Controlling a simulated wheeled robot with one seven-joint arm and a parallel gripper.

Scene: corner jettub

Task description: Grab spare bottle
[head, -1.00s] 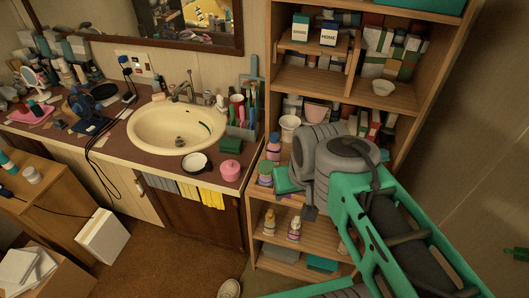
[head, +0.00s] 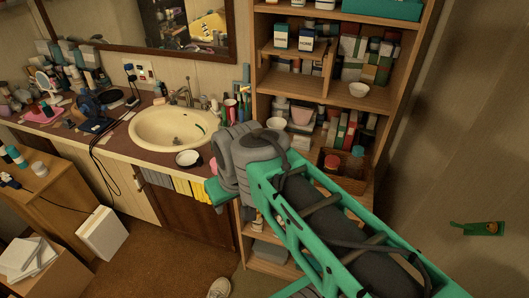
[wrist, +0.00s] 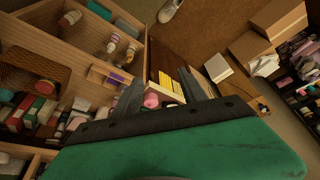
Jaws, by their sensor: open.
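My gripper (wrist: 162,82) is open, with two dark fingers spread apart and nothing held between them. In the head view, its teal end (head: 216,192) is in front of the shelf unit's left edge, near the counter corner. Which bottle is the spare one I cannot tell. In the wrist view, a white bottle with an orange-brown cap (wrist: 112,43) and a purple-marked bottle (wrist: 130,52) stand on a shelf, beyond and left of the fingers. Another pale bottle (wrist: 70,18) stands farther left. In the head view my arm hides most of that lower shelf.
The wooden shelf unit (head: 383,98) holds boxes, a white bowl (head: 359,90) and a wicker basket (head: 330,182). The counter (head: 102,154) has a sink (head: 172,127) and clutter. Yellow and grey towels (head: 182,187) hang below it. A wooden cabinet (head: 62,202) stands at left; brown floor lies between.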

